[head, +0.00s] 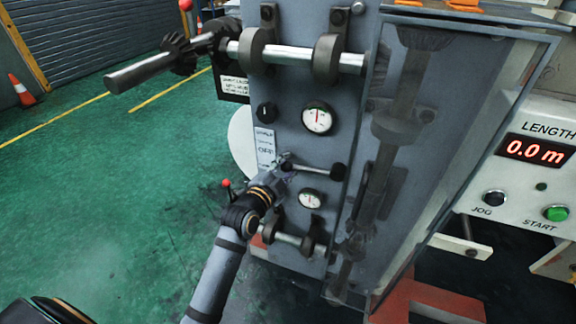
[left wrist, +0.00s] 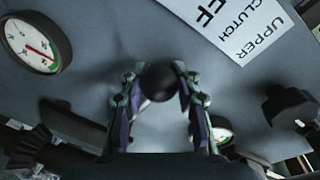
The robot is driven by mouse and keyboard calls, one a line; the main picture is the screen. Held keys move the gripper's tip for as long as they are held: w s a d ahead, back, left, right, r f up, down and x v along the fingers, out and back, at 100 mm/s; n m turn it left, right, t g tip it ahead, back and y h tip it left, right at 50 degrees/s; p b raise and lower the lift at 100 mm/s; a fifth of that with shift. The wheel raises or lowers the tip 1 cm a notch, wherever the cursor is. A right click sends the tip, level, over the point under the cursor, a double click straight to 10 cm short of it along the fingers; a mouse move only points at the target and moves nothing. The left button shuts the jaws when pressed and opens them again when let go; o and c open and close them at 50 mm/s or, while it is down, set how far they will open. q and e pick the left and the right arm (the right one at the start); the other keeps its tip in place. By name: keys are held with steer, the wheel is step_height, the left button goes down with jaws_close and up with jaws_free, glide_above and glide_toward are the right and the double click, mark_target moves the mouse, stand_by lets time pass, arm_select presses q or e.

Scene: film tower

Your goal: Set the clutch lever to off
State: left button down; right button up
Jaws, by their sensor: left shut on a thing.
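The clutch lever (head: 318,168) is a thin metal rod on the grey machine panel, lying nearly level. A dark round end (head: 338,172) shows at its right. My left gripper (head: 285,166) is at the lever's left end, just below and right of a white label (head: 265,148) that reads OFF. In the left wrist view the lever's black ball knob (left wrist: 158,82) sits between the two fingers (left wrist: 156,95), which close on it from both sides. The label (left wrist: 235,25) there reads UPPER CLUTCH and shows part of OFF. The fingers hide part of the lever in the head view. My right gripper is not in view.
A gauge (head: 317,118) is above the lever and another gauge (head: 311,199) below it. A black switch (head: 266,112) is on the panel. A red-knobbed lever (head: 226,183) is close to my left wrist. A clear guard (head: 430,150) stands to the right. Green floor lies open at left.

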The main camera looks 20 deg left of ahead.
arm_select(q)
steer(key=c, duration=1)
jaws_free()
steer(key=shift+s, duration=0.1)
steer(key=shift+o, duration=0.2)
steer(key=shift+s, duration=0.2)
steer(key=s+a, duration=0.1)
steer(key=s, duration=1)
steer(key=shift+s+a+r, duration=0.25)
steer(key=shift+a+r, duration=0.1)
steer(key=shift+r, duration=0.05)
